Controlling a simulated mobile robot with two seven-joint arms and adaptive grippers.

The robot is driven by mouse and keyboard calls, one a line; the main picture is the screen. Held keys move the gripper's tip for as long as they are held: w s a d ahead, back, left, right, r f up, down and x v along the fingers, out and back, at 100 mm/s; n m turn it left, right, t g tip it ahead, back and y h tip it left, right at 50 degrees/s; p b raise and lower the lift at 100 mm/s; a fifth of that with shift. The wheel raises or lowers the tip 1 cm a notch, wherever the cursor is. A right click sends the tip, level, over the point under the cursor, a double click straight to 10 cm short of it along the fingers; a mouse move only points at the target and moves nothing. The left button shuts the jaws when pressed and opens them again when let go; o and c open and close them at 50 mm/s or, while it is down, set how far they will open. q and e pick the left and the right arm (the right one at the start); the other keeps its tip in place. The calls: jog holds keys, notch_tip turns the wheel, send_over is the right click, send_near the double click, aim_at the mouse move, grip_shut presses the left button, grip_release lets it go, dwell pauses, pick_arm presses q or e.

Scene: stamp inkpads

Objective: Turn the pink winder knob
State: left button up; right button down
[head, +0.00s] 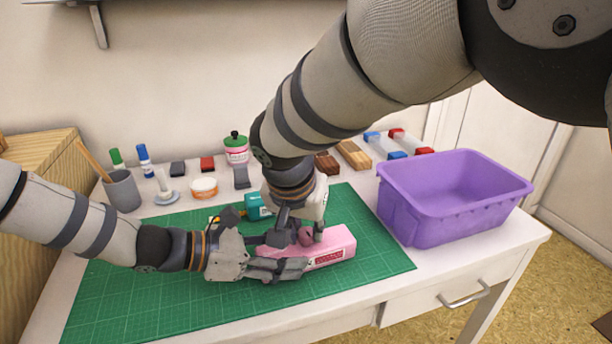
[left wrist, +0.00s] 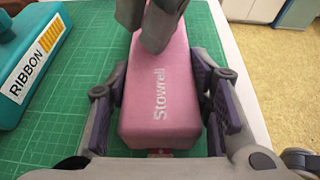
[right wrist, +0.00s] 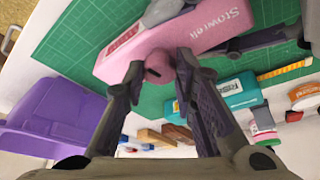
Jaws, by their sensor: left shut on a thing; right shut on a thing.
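The pink winder (head: 338,244) lies on the green cutting mat (head: 365,262). Its body, lettered "Stowrell", also shows in the left wrist view (left wrist: 160,100). My left gripper (head: 278,266) comes in from the left and is shut on the winder body, one finger along each long side. The round pink winder knob (right wrist: 160,66) stands out from the body in the right wrist view, with a dark slot in its face. My right gripper (right wrist: 161,68) reaches down from above and is shut on the knob, a finger on either side. In the head view its fingers partly hide the knob (head: 306,237).
A teal ribbon unit (head: 254,207) lies behind the winder on the mat. A purple bin (head: 452,212) stands at the right. Pads, stamps and a grey cup (head: 122,190) line the back. The mat's front is clear.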

aim_at(305, 235)
jog(key=shift+s+a+f+m, duration=0.1)
jog(key=shift+m, duration=0.3)
jog(key=c, duration=1.3)
grip_release()
pick_arm(q)
jog(key=o, duration=1.3)
pick_arm(e)
notch_tip(305, 235, up, 10)
